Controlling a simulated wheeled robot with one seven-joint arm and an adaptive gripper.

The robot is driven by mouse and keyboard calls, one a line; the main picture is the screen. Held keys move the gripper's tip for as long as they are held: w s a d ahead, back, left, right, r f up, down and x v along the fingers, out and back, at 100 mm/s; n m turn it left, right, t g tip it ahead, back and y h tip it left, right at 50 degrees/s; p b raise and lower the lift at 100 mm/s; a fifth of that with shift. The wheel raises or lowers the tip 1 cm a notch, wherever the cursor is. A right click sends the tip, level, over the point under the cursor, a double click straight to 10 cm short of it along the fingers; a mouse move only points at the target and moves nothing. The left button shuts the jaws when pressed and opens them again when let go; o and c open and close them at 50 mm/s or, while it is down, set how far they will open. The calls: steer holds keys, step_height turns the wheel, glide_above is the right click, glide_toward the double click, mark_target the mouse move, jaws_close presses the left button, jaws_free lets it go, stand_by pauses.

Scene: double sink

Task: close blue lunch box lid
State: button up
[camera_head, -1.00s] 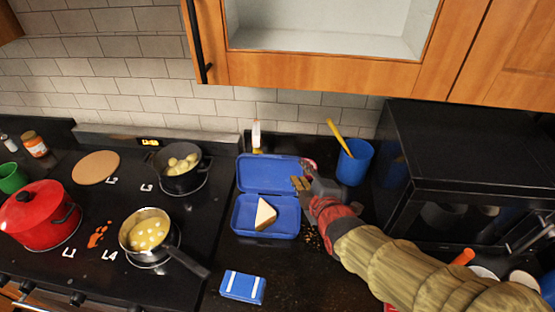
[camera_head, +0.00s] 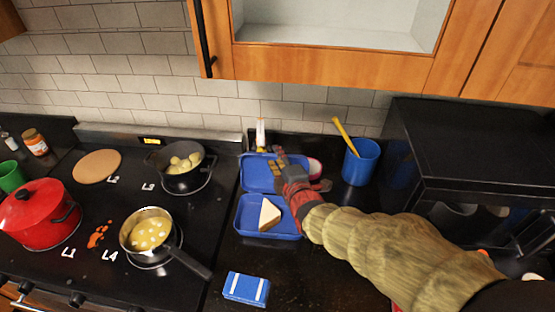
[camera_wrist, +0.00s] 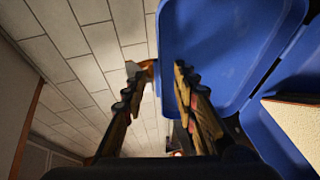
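The blue lunch box (camera_head: 248,213) stands open on the dark counter, with a white triangular sandwich (camera_head: 269,215) in its base. Its blue lid (camera_head: 254,173) is tilted up at the back. My gripper (camera_head: 279,168) is in front of the lid's right part and hides some of it. In the wrist view the lid (camera_wrist: 225,50) fills the upper middle. My gripper's fingers (camera_wrist: 155,85) are apart there, with the lid's edge appearing between them and the right finger overlapping the lid. I cannot tell whether either finger touches it. The sandwich (camera_wrist: 295,120) shows at the right edge.
A small blue box with white stripes (camera_head: 246,288) lies in front. The stove at left holds a pan of food (camera_head: 150,232) and a red pot (camera_head: 38,215).

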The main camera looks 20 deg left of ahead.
steer(key=shift+c, duration=1.1)
jaws_close()
steer(key=shift+f, duration=0.1)
